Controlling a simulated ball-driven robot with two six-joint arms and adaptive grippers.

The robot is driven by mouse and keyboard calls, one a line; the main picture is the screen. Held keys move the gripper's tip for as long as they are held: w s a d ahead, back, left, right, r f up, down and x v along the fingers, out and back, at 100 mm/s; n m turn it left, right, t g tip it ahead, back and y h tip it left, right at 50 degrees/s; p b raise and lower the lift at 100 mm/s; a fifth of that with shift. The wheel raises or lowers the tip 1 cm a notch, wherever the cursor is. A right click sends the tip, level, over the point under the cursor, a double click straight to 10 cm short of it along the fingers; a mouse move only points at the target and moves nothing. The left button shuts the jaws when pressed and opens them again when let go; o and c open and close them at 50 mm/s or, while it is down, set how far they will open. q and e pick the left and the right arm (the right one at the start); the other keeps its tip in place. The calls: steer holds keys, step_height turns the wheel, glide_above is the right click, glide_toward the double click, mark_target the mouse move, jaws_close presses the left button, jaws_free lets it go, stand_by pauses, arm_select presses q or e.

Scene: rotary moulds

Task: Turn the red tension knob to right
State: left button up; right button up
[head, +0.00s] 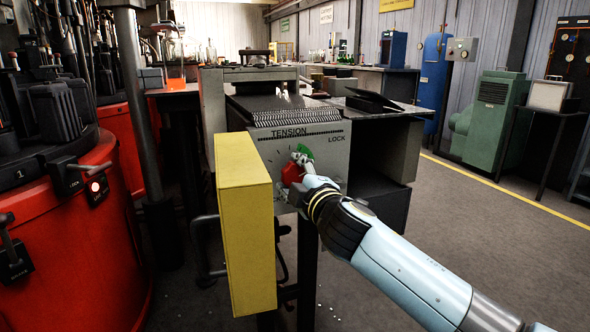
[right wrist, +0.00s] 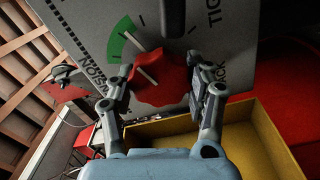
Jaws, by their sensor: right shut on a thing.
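The red tension knob (head: 292,173) sits on the grey panel (head: 270,150) marked TENSION and LOCK. My right gripper (head: 299,170) reaches it from the lower right and covers part of it. In the right wrist view, the knob (right wrist: 162,82) is between the two fingers of my right gripper (right wrist: 160,88), which is shut on it. A white line on the knob points to the upper left there, towards the green sector (right wrist: 125,42) of the dial. My left gripper is not in view.
A yellow box-like part (head: 246,235) stands out just left of the dial, close to my gripper. A red machine (head: 65,240) fills the left side. Open floor (head: 470,260) lies to the right, with a yellow line across it.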

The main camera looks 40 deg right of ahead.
steer(key=shift+n+p, duration=0.3)
steer(key=shift+n, duration=0.8)
steer(key=shift+f+n, duration=0.1)
steer(key=shift+n, duration=0.6)
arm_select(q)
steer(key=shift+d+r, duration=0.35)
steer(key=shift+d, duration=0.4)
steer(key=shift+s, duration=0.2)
arm_select(e)
steer(key=o, duration=1.2)
steer(key=shift+c, duration=0.2)
steer(key=shift+a, duration=0.1)
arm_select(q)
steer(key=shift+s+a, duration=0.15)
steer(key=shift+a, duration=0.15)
arm_select(e)
steer(key=v, duration=1.2)
